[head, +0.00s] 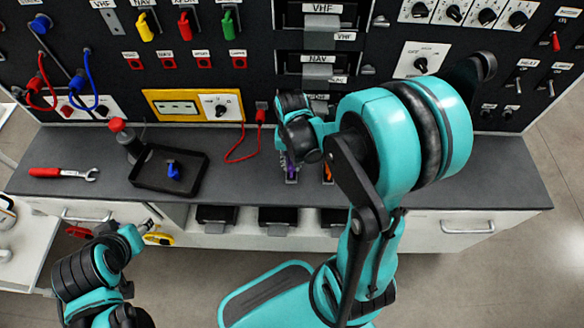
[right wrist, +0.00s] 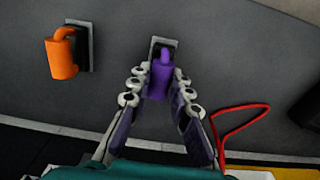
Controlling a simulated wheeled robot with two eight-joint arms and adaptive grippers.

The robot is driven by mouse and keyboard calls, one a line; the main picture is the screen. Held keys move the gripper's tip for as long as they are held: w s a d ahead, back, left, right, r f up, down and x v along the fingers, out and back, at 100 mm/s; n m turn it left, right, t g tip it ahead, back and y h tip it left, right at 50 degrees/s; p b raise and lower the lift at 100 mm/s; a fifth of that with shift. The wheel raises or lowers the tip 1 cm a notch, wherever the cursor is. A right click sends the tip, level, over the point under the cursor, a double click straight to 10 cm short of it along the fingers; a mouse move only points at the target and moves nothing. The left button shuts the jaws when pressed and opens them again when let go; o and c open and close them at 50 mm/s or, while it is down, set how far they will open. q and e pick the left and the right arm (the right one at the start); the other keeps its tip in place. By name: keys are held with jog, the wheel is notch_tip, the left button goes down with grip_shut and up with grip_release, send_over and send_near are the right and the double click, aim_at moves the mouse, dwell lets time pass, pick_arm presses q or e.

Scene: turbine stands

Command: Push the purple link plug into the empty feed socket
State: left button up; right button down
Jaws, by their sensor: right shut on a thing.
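The purple link plug (right wrist: 160,80) stands at a small grey holder plate with a dark slot on the dark worktop. My right gripper (right wrist: 159,90) is shut on it, one finger on each side. In the head view the plug (head: 291,172) shows only partly, under the right gripper (head: 289,160). I cannot single out the empty feed socket; my right arm covers part of the panel. My left gripper (head: 147,227) is low, in front of the counter's left part, and its finger opening is too small to judge.
An orange plug (right wrist: 62,55) stands in its own holder beside the purple one. A red cable (head: 238,150) runs close by. A black tray (head: 150,168) with a blue plug (head: 174,171), a red-topped part (head: 121,130) and a wrench (head: 65,173) lie left. The right counter is clear.

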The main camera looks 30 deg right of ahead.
jog(key=shift+r+p, duration=0.3)
jog(key=shift+r, duration=0.15)
jog(key=shift+r+p, duration=0.6)
jog(key=shift+r, duration=0.15)
